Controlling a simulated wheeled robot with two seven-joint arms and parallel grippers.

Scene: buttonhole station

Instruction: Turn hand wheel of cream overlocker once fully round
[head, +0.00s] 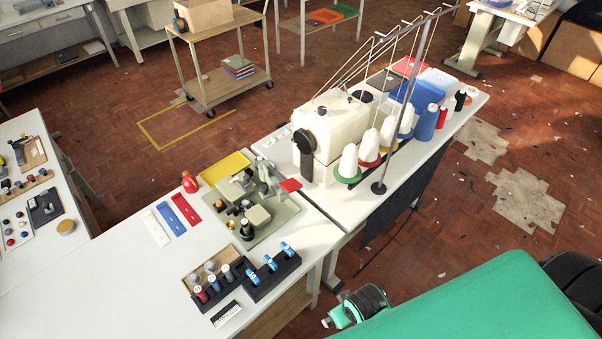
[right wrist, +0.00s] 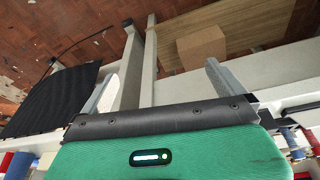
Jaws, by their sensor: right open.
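The cream overlocker (head: 333,112) stands on the white table at the centre right of the head view. A dark round part on its left end, which looks like the hand wheel (head: 304,142), faces the near-left side. My right gripper (right wrist: 161,70) shows in the right wrist view with its two grey fingers wide apart and nothing between them. The overlocker and its wheel do not show in that view. The gripper is apart from the wheel. My left gripper is not in view.
Thread cones, including a white cone (head: 348,162), and a thread stand (head: 379,188) crowd the overlocker's near side. A buttonhole fixture (head: 263,212) and a bobbin rack (head: 270,275) occupy the left table. A wooden trolley (head: 218,80) stands behind. Floor is open at the right.

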